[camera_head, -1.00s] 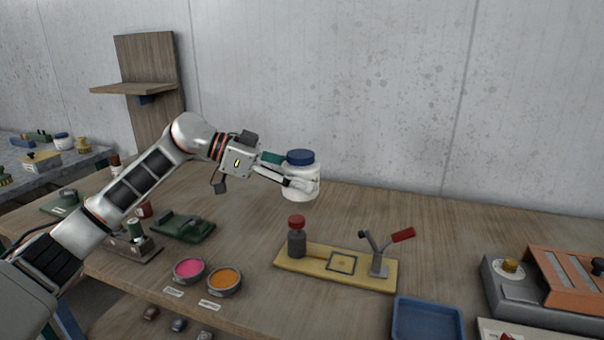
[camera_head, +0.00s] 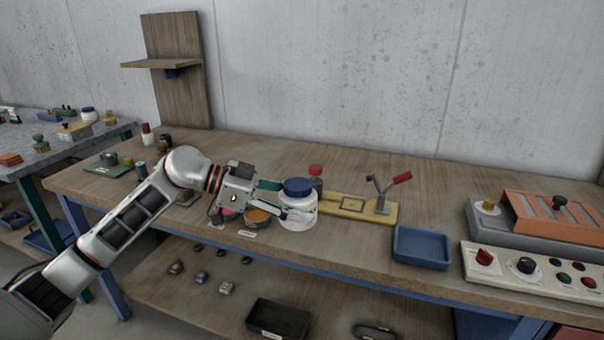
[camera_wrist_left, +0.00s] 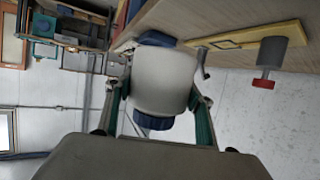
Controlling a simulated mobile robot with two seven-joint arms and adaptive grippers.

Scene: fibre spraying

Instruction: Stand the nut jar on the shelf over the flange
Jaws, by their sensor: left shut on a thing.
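The nut jar, white with a blue lid (camera_head: 298,187), is upright in my left gripper (camera_head: 290,212). In the left wrist view the fingers close on both sides of the white jar body (camera_wrist_left: 162,80). In the head view the jar is in front of the yellow board's left end; its height above the bench is hard to tell. The lower shelf (camera_head: 180,315) under the bench shows several small dark parts. I cannot pick out the flange for sure. My right gripper is not in view.
A blue tray (camera_head: 421,247) and control panel (camera_head: 545,268) lie to the right. A black bin (camera_head: 279,320) is below. The bench's back middle is clear.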

